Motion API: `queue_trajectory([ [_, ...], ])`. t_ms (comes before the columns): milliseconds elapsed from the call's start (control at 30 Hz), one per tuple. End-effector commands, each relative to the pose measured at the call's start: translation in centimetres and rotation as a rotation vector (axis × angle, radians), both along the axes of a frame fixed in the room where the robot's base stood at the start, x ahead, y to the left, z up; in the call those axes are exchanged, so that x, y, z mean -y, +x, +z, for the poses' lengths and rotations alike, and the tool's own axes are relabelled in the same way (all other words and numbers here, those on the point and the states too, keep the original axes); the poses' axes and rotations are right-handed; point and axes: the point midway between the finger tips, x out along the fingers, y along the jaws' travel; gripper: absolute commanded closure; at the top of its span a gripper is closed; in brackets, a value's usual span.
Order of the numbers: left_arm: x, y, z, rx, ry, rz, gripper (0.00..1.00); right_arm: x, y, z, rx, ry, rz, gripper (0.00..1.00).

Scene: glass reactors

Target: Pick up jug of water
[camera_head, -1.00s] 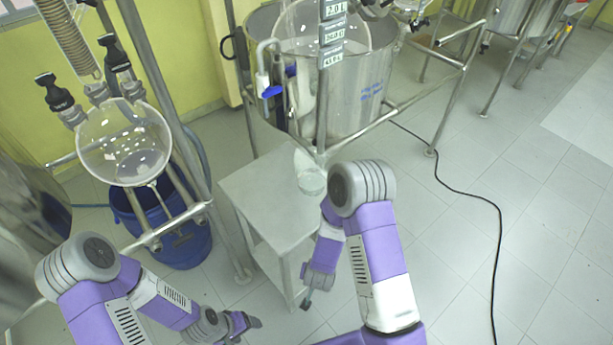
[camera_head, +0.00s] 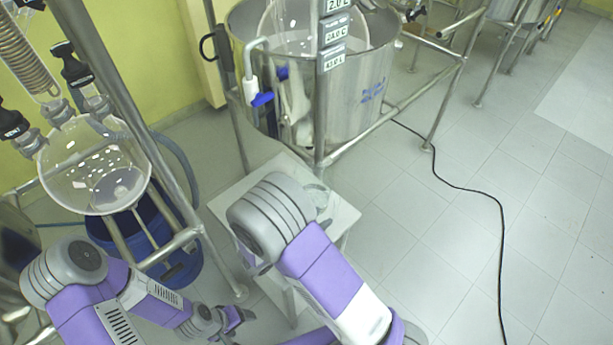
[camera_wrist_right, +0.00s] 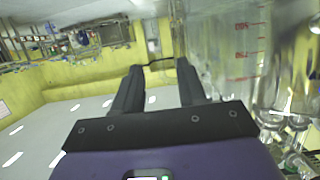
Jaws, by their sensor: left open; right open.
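The jug of water is a clear vessel (camera_head: 319,196) on the small metal table, partly hidden behind my right arm in the head view. In the right wrist view a clear jug with red graduation marks (camera_wrist_right: 238,52) stands close, to the right of the fingers. My right gripper (camera_wrist_right: 158,68) is open there, with nothing between its fingers; the jug is beside them. In the head view my right arm covers this gripper. My left gripper (camera_head: 243,318) is open and empty, low at the bottom of the head view, away from the jug.
The small table (camera_head: 232,195) stands before a large steel vessel (camera_head: 350,85) in a tube frame. A round glass flask (camera_head: 95,175) hangs at the left above a blue bucket (camera_head: 165,262). A black cable (camera_head: 480,197) crosses otherwise clear floor at right.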

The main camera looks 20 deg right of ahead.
Motion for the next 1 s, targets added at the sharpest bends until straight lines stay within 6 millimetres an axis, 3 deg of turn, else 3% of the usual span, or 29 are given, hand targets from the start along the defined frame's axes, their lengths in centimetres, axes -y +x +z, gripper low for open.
queue_trajectory([
  [267, 0.0, -0.1, -0.6, -0.002, 0.0, 0.0, 0.29, 2.2, 0.7, -0.8, -0.002, 0.0, -0.002, 0.59],
  [600, 0.0, -0.1, -1.8, -0.002, 0.0, 0.0, 0.29, 6.4, 1.9, -2.2, -0.001, 0.001, -0.001, 0.59],
  [900, 0.0, -0.1, -1.8, -0.002, 0.0, 0.0, 0.29, 6.9, 2.2, -2.2, -0.001, 0.002, 0.002, 0.59],
  [1000, 0.0, -0.1, -1.8, -0.001, 0.0, 0.001, 0.29, 6.9, 2.2, -2.2, -0.001, 0.002, 0.001, 0.71],
])
